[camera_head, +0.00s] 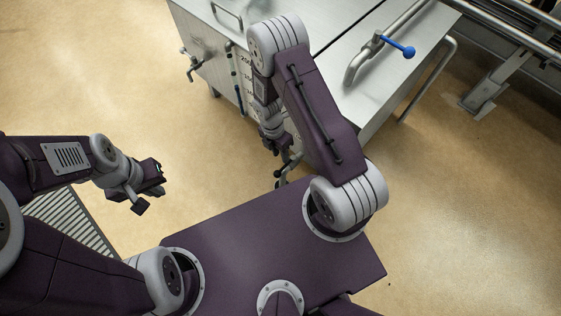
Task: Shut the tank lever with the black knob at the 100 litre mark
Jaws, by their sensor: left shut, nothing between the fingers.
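The steel tank (285,18) stands at the top of the head view. Its front carries a litre scale (247,62), whose lower part is partly covered by my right arm. A small valve-like fitting (191,66) with dark parts sits at the tank's left corner. I cannot tell which part is the lever with the black knob at the 100 litre mark. My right gripper (285,168) hangs low near the tank's front, too small and overlapped to read its fingers. My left gripper (150,192) is shut and empty over the floor, well away from the tank.
A blue-knobbed lever (405,49) sits on a bent pipe on the tank's top. Metal rails (510,30) run at the upper right. A slatted grate (68,217) lies at the lower left. The tan floor is clear left of the tank.

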